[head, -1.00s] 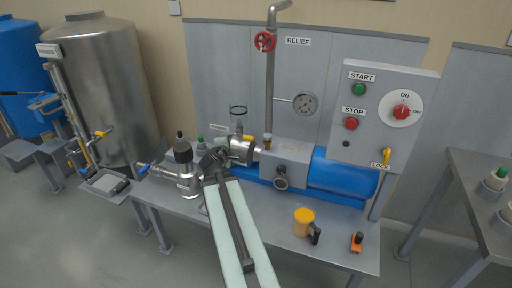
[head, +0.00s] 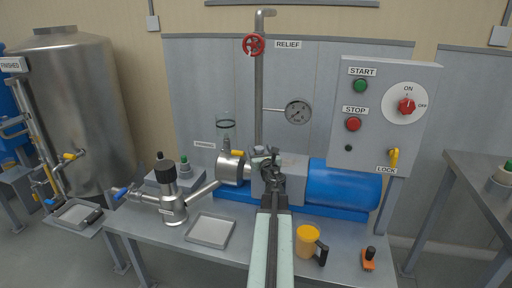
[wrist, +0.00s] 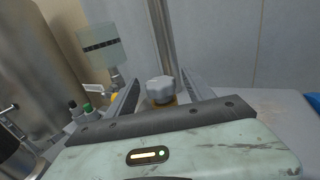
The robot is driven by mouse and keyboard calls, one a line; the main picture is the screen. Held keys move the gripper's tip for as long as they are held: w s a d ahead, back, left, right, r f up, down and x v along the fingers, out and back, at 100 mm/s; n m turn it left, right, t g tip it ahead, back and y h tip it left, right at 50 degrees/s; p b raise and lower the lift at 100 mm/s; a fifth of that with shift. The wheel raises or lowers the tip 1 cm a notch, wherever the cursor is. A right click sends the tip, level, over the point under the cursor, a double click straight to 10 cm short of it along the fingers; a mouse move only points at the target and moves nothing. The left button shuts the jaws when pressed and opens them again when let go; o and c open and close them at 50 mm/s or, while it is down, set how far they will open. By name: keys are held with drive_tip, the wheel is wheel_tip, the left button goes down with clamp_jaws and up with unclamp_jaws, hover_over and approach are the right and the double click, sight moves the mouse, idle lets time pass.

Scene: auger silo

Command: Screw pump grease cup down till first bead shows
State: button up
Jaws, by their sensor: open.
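The grease cup (wrist: 160,88) shows in the wrist view as a grey ribbed cap on a brass-coloured base. My gripper (wrist: 160,78) is open, with one finger to each side of the cap and a visible gap on both sides. In the head view my gripper (head: 272,156) is over the grey block of the pump (head: 292,178) and hides the cup. No grease bead can be made out in either view.
The blue motor (head: 342,186) is right of my gripper, and the vertical relief pipe (head: 259,95) rises behind it. A clear sight glass (head: 226,135) stands to the left. A yellow mug (head: 307,241) and an empty tray (head: 211,231) are on the bench.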

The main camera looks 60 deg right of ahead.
sight(263, 147)
drive_tip(key=x, duration=0.4)
drive_tip(key=shift+s+a, duration=0.1)
clamp_jaws()
drive_tip(key=shift+g, duration=0.3)
